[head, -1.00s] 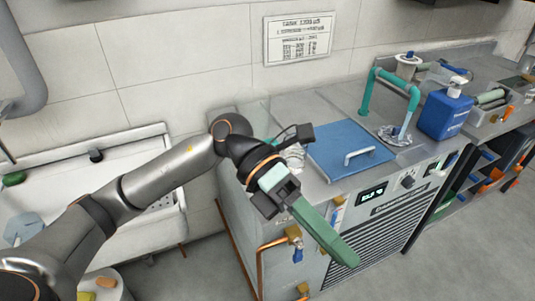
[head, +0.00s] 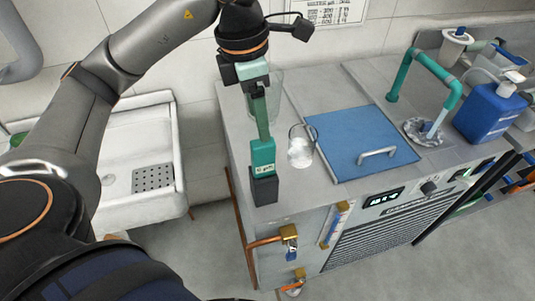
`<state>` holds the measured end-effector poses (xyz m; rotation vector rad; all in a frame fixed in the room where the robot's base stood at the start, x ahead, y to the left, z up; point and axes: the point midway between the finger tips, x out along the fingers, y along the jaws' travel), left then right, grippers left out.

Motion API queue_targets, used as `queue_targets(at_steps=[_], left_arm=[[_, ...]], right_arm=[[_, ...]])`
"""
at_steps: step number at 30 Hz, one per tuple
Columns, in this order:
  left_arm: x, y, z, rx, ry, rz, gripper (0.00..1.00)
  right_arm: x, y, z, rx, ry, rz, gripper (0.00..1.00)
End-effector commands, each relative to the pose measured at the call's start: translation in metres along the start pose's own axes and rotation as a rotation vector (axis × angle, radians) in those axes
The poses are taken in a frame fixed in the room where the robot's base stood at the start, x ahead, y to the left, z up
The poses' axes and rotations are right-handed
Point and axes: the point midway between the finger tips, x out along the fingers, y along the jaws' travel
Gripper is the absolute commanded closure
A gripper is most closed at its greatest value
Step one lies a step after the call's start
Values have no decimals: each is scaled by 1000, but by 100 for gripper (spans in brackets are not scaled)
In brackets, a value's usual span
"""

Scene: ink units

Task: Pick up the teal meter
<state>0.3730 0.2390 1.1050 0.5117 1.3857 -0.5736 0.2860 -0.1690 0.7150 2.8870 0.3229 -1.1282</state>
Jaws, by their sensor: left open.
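The teal meter (head: 263,157) is a small upright block with a pale label and a dark lower part (head: 264,188). It is at the front left corner of the steel unit's top in the head view. My left gripper (head: 263,134) is open and points down right above the meter. Its long green fingers overlap in the picture and end at the meter's top edge. I cannot tell whether they touch it or pass around it. My right gripper is not in view.
A glass beaker (head: 300,152) stands close to the meter's right. Beyond it are a blue lid with a handle (head: 345,135), a teal pipe (head: 433,65) and a blue bottle (head: 488,112). A white sink (head: 122,150) is at the left.

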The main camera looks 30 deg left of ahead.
Motion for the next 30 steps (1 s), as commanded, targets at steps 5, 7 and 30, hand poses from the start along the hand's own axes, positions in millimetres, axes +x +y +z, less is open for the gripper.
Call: queue_targets(at_steps=[5,7,30], left_arm=[[34,-1,-1,0,3,-3,32],[43,-1,0,0,2,-3,32],[103,-6,-2,1,-3,-1,32]], right_arm=[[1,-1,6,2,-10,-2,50],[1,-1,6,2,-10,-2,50],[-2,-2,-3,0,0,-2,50]])
